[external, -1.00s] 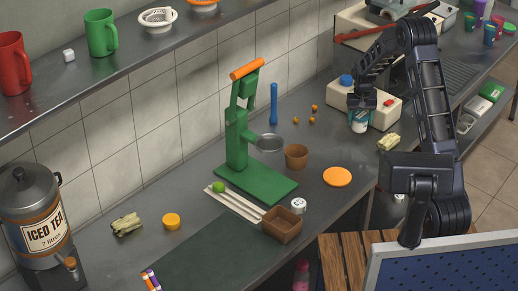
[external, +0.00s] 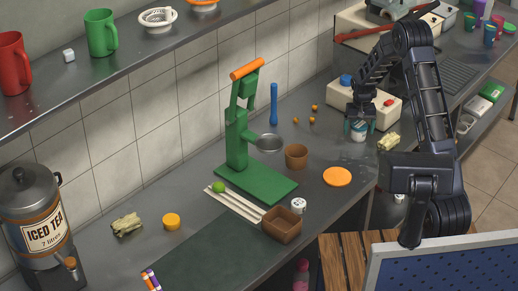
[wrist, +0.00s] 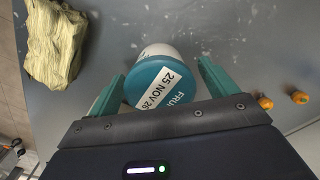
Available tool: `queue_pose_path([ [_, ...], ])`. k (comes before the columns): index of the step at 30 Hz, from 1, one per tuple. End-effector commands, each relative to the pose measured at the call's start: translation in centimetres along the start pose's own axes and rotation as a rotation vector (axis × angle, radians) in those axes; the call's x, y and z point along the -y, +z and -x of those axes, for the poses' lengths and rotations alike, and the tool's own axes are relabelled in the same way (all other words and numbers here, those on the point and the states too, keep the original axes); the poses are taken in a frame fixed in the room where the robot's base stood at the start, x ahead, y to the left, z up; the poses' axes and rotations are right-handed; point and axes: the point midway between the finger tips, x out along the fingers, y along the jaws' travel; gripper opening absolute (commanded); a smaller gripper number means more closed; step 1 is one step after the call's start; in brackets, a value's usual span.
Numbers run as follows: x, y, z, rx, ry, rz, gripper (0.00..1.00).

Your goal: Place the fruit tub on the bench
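The fruit tub is a small white tub with a teal lid and a dated label. In the wrist view its lid (wrist: 160,82) lies between my two teal fingers, and the lid's label reads "25 NOV 26" upside down. In the external view the tub (external: 358,132) stands low at the bench (external: 325,145), in front of a cream box. My gripper (external: 359,127) points down over the tub with a finger on each side. The fingers look spread, with little room beside the lid. Contact with the bench is partly hidden.
A pale crumpled bundle (external: 389,142) lies close on the right, and the cream box (external: 385,105) with blue and red knobs stands behind. Small orange pieces (external: 315,107) lie to the left. A brown cup (external: 296,156) and orange disc (external: 337,176) are nearer; bench between is clear.

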Motion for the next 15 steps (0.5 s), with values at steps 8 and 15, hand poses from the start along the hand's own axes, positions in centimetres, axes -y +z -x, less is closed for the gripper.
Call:
queue_pose_path([
  [8,0.0,0.0,0.5,-0.002,0.000,0.000,0.85],
  [15,0.0,-0.1,4.0,-0.004,-0.001,0.000,0.85],
])
